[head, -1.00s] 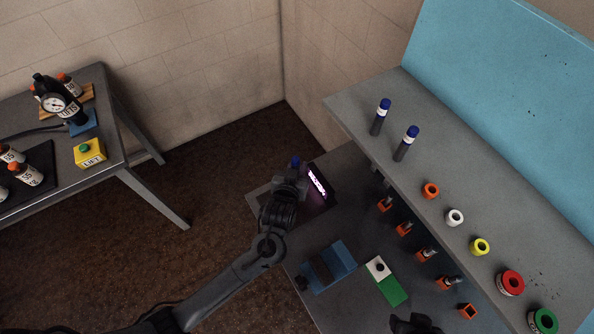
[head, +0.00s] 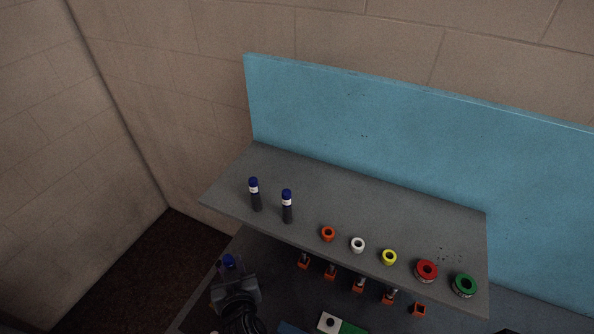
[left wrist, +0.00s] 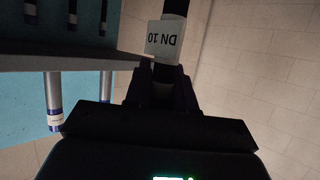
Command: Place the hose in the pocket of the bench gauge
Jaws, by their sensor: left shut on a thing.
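My left gripper (head: 234,283) is at the lower left of the head view, below the shelf's left end. It is shut on a dark hose whose blue end (head: 229,262) shows above the jaws. In the left wrist view the jaws (left wrist: 160,88) grip the hose, and its white label (left wrist: 164,38) reads DN 10 upside down. Two similar hoses with blue caps stand upright on the shelf, a left one (head: 255,196) and a right one (head: 287,207). I cannot make out the bench gauge or its pocket now. My right gripper is out of view.
A grey shelf (head: 400,220) with a blue back panel (head: 400,150) holds orange, white, yellow, red and green rings. Several orange holders (head: 331,272) sit below its front edge. Dark floor lies left.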

